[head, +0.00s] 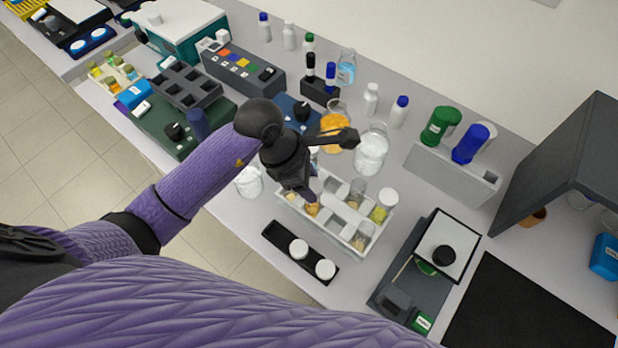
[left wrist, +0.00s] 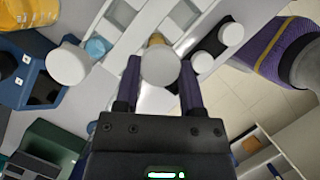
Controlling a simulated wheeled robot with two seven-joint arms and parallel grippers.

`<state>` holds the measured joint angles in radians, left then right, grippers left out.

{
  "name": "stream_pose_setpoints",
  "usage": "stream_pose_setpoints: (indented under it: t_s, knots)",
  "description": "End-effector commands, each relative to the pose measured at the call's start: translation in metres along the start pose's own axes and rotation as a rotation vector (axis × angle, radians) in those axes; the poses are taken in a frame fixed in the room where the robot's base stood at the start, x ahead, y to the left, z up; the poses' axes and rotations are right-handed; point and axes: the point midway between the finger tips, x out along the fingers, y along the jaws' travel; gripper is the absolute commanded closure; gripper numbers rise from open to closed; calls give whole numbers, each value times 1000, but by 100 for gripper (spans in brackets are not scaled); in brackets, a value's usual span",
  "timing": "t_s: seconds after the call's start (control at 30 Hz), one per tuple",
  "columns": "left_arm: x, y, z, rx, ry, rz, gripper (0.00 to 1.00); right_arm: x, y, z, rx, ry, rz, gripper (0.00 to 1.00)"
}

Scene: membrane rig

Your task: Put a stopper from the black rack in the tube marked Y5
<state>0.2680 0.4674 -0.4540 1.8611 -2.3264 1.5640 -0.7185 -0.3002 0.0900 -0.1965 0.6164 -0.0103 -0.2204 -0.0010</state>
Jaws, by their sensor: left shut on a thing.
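The black rack (head: 275,236) lies in front of the white tube rack and bears two white stoppers (head: 298,249) (head: 325,268); its left end is bare. The white tube rack (head: 345,240) holds several tubes with yellow or amber contents; one at its back right has a white stopper (head: 388,197). My left gripper (left wrist: 160,75) is shut on a pale round stopper (left wrist: 161,66), above the front left of the tube rack. An amber tube (head: 312,209) shows just below the fingertips; I cannot tell whether the stopper touches it. The Y5 mark is not readable. My right gripper is out of view.
An orange flask (head: 334,132) and a clear beaker with white contents (head: 371,152) stand behind the tube rack. Another beaker (head: 249,182) stands to its left. A grey device with a white plate (head: 446,246) stands to the right.

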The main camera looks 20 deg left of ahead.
Motion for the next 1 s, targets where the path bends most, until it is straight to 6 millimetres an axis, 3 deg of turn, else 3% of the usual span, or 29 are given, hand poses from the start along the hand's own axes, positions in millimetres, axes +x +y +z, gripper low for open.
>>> stream_pose_setpoints:
  t_s: [0.37, 0.4, 0.57, 0.83, 1.0]
  knots:
    - [6, 0, -2, 0, 0, 0, 92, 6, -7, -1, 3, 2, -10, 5]
    - [5, 0, -2, 0, -1, 0, 43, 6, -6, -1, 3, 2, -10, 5]
    - [5, 0, -2, 0, -1, 0, 9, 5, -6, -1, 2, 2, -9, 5]
    - [3, 0, -2, 1, 0, 1, 8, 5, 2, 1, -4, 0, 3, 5]
    - [-34, 1, -2, 3, 1, 6, 8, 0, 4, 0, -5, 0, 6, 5]
